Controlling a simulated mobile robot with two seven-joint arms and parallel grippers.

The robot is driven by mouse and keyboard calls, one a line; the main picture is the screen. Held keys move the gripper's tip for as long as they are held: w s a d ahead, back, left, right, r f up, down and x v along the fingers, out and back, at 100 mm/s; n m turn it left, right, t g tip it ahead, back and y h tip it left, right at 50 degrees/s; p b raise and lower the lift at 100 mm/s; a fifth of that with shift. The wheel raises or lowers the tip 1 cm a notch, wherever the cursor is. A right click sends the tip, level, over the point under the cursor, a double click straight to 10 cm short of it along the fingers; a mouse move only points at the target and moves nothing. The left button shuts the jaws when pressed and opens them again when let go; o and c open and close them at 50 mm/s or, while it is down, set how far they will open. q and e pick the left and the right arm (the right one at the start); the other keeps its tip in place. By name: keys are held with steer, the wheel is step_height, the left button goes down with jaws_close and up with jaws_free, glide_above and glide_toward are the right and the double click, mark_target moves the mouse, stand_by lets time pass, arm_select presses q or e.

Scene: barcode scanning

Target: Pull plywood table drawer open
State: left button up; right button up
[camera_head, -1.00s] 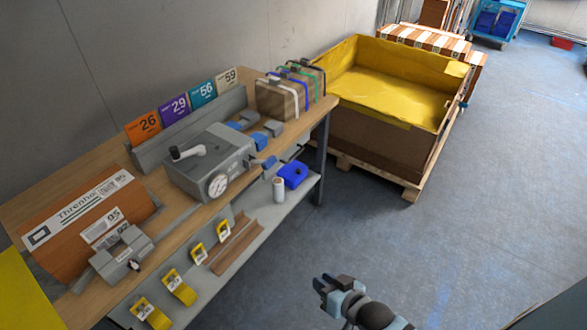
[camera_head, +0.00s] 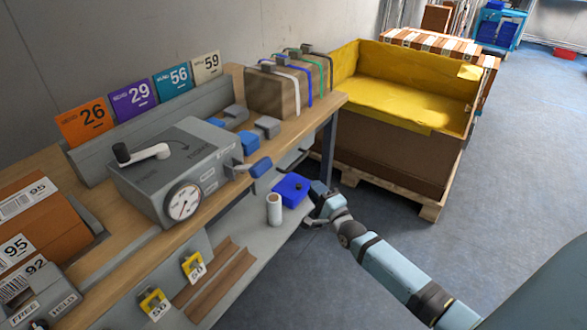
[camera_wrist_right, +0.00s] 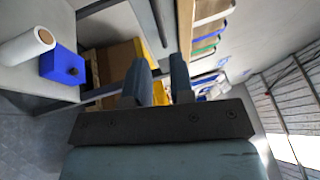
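The plywood-topped table (camera_head: 200,222) runs along the wall on the left. A dark bar handle (camera_head: 293,160) sticks out below its front edge near the right end; the drawer front behind it is hard to make out, and I cannot tell how far it is open. My right gripper (camera_head: 318,192) is in front of this end, a little below and right of the handle. In the right wrist view, the two fingers (camera_wrist_right: 161,82) stand apart with nothing held between them. The table's plywood edge (camera_wrist_right: 187,30) shows just beyond them. My left gripper is out of view.
A blue box (camera_head: 291,190) and a white roll (camera_head: 274,209) stand on the lower shelf, close left of my right gripper. A grey device with a dial (camera_head: 170,170) sits on the tabletop. A yellow-lined crate (camera_head: 395,145) on a pallet stands behind. The floor at right is clear.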

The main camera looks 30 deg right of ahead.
mark_target(295, 164)
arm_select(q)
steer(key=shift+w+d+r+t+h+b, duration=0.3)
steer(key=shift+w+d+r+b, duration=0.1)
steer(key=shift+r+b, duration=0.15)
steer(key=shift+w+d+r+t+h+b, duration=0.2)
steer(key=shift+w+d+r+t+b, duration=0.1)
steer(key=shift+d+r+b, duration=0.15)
arm_select(e)
steer(key=shift+w+r, duration=0.3)
steer(key=shift+w, duration=1.55)
steer(key=shift+w+r, duration=0.3)
steer(key=shift+w, duration=1.6)
steer(key=shift+w+r, duration=0.3)
steer(key=shift+w, duration=1.55)
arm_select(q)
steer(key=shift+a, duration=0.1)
arm_select(e)
jaws_close()
